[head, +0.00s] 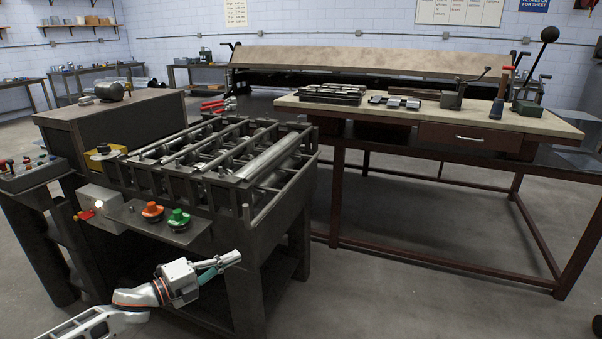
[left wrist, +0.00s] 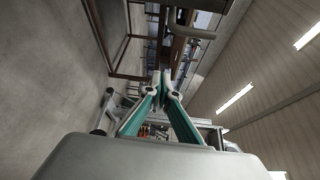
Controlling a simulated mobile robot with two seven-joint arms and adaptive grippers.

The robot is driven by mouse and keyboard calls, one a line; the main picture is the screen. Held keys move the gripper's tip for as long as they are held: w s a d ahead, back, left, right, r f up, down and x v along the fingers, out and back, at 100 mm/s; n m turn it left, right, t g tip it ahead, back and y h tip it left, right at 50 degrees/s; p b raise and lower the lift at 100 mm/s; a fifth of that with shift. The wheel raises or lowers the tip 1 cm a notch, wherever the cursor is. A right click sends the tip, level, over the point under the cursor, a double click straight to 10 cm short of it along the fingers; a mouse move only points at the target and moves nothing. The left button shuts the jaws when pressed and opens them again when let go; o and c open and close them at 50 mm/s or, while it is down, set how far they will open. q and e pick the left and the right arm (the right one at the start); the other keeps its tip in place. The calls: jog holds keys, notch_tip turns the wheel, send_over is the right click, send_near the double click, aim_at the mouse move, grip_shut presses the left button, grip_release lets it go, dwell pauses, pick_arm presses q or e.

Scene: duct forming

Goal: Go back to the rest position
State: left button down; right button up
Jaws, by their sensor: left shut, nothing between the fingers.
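My left gripper (head: 232,258) is low in the head view, in front of the roller machine (head: 205,165). It is shut and empty, with its fingertips pointing right. In the left wrist view the teal fingers of the left gripper (left wrist: 163,85) come together at the tips with nothing between them. The machine's front panel carries an orange button (head: 152,210) and a green button (head: 178,218), just above my left wrist. I cannot tell whether the gripper touches the machine's frame. My right gripper is not clearly seen; only a dark bit shows at the right edge of the head view.
A workbench (head: 440,132) with a drawer stands at the right, bearing metal blocks and a lever tool (head: 455,97). A control box (head: 35,172) is at the left edge. A long sheet brake (head: 370,62) stands behind. The floor (head: 420,260) at front right is clear.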

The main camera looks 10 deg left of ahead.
pick_arm(q)
jog(key=s+d+f+n+t+y, duration=0.1)
jog(key=s+d+f+n, duration=0.5)
jog(key=s+d+f, duration=0.15)
jog(key=s+f+n+g+y, duration=0.1)
jog(key=s+f+n+y, duration=0.1)
jog(key=s+f+n, duration=0.3)
jog(key=s+a+f+n+g+y, duration=0.1)
jog(key=s+f+n+y, duration=0.2)
jog(key=s, duration=0.9)
jog(key=s+a+f+n+g+y, duration=0.1)
jog(key=s+f+n+y, duration=0.2)
jog(key=s+f+n, duration=0.5)
jog(key=shift+s+f+n, duration=0.35)
jog(key=shift+f+n, duration=0.05)
jog(key=shift+n, duration=0.1)
jog(key=shift+a, duration=0.15)
